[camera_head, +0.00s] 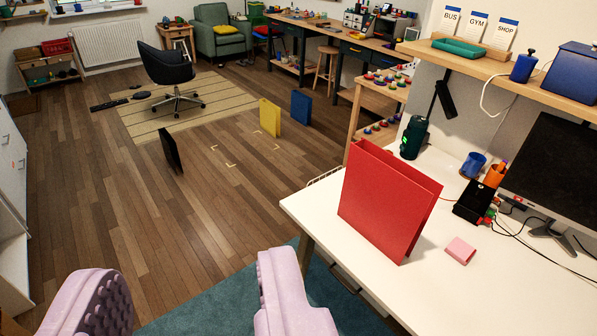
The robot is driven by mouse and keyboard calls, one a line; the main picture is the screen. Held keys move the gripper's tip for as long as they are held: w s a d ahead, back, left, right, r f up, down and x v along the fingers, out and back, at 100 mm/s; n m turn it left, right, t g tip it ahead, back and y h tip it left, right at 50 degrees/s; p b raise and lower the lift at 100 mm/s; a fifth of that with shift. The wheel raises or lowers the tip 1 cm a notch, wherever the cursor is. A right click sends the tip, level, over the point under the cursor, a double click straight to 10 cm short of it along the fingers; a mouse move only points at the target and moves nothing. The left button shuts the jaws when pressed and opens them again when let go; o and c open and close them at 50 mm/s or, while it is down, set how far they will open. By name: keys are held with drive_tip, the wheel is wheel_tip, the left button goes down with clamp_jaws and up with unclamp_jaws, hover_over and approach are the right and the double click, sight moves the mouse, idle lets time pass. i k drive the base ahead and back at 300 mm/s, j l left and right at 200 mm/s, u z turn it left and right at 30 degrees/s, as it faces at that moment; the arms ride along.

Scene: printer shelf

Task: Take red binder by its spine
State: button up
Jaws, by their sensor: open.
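A red binder (382,208) stands upright on the white desk (510,268), near its left edge. A broad red side faces me, and its top looks open. I cannot tell for sure which edge is the spine. My gripper (190,305) shows at the bottom left as two pale pink fingers set wide apart. It is open with nothing between the fingers. It is left of the desk and nearer to me than the binder, and does not touch it.
A pink block (461,250) lies right of the binder. A dark green flask (413,137), blue mug (473,165), black holder (473,203) and monitor (555,175) stand behind. Yellow (270,117), blue (301,107) and black (171,149) binders stand on the floor.

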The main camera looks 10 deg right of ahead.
sight(388, 200)
drive_tip(key=i+u, duration=0.4)
drive_tip(key=i, duration=1.15)
drive_tip(key=i+z, duration=0.5)
drive_tip(key=i+j+z, duration=0.25)
drive_tip(key=z, duration=0.2)
drive_tip(key=i+z, duration=0.25)
drive_tip(key=z, duration=0.15)
drive_tip(key=i+j+z, duration=0.2)
drive_tip(key=z, duration=0.2)
drive_tip(key=i+j+z, duration=0.2)
drive_tip(key=z, duration=0.2)
drive_tip(key=i+j+z, duration=0.25)
drive_tip(key=z, duration=0.15)
